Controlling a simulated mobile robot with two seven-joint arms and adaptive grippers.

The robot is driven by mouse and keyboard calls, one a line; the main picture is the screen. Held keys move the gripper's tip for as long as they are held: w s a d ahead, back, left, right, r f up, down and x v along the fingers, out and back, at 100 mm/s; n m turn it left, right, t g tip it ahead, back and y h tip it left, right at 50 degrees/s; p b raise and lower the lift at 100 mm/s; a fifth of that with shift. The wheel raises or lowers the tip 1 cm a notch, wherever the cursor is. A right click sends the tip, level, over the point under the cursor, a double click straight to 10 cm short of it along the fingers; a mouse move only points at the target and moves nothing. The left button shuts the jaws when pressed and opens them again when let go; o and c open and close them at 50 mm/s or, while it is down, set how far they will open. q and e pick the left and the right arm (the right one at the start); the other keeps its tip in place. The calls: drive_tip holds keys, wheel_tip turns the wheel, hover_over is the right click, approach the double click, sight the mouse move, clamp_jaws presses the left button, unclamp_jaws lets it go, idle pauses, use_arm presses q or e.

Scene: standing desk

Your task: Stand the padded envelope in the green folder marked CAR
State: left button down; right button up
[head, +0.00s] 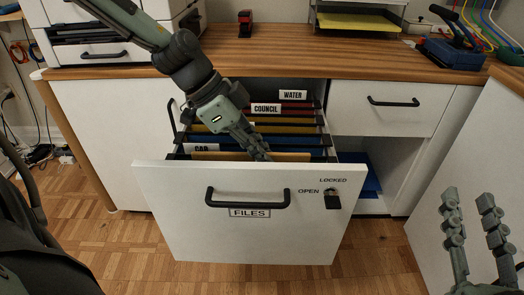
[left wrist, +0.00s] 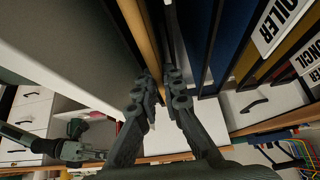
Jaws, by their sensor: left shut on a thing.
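The padded envelope (head: 292,157) shows as a tan top edge just behind the front panel of the open file drawer; most of it is hidden. In the left wrist view the tan envelope (left wrist: 137,28) runs between my left fingertips. My left gripper (head: 262,152) reaches down into the front of the drawer, shut on the envelope. The CAR label (head: 201,149) stands at the front left of the hanging folders, close behind the envelope. The green of its folder is hard to make out, and I cannot tell whether the envelope is inside it. My right gripper (head: 472,228) is open and empty at lower right.
Folders marked COUNCIL (head: 266,108) and WATER (head: 292,95) stand farther back. The wooden desktop (head: 285,55) lies above, with a printer at left and a hole punch (head: 455,48) at right.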

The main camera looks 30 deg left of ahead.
idle(0.4)
use_arm(q)
drive_tip(key=c, duration=1.6)
unclamp_jaws()
drive_tip(key=v, duration=1.2)
